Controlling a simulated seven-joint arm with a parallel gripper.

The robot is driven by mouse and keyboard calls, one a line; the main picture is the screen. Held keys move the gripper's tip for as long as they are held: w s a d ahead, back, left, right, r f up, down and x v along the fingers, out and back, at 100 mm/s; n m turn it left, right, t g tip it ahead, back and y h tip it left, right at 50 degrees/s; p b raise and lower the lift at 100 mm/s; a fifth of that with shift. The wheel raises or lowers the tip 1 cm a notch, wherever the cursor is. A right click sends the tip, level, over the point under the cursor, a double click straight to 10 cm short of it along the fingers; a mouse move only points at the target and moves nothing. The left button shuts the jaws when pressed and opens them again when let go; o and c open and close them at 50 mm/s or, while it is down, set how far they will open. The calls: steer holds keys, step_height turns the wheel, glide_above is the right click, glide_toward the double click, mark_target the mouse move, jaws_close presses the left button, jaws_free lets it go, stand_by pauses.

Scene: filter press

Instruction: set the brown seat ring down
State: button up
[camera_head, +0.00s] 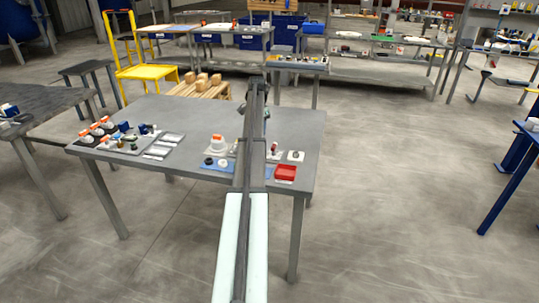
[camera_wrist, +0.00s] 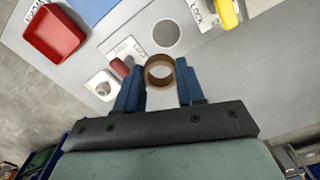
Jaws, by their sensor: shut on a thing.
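The brown seat ring (camera_wrist: 160,71) is held between the blue fingertips of my gripper (camera_wrist: 160,80) in the wrist view. The gripper is shut on it, one finger on either side, and the ring's opening faces the camera. The ring appears above the grey tabletop; I cannot tell how high. In the head view my arm crosses the middle of the table (camera_head: 205,113), and I cannot make out the ring there.
A red-topped part (camera_wrist: 121,67) and a white block with a round top (camera_wrist: 101,86) stand near the left finger. A yellow part (camera_wrist: 228,13) is at upper right. The table's far half is mostly bare.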

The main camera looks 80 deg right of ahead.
steer(key=s+a+m, duration=0.1)
steer(key=s+a, duration=0.2)
steer(key=s, duration=0.4)
steer(key=s+a+m, duration=0.1)
steer(key=s+a, duration=0.3)
steer(key=s, duration=0.3)
steer(key=shift+s+a+f+n, duration=0.15)
steer(key=shift+a+f+n, duration=0.2)
steer(key=shift+a+f, duration=0.9)
steer(key=shift+s+a+f+n, duration=0.2)
steer(key=shift+a+f+n, duration=0.2)
steer(key=shift+f, duration=1.75)
steer(key=shift+s+a+f+n, duration=0.15)
steer(key=shift+a+f+n, duration=0.2)
steer(key=shift+a+f, duration=0.9)
steer(key=shift+d+f, duration=0.45)
steer(key=shift+f, duration=0.1)
steer(key=o, duration=0.7)
steer(key=shift+o, duration=0.2)
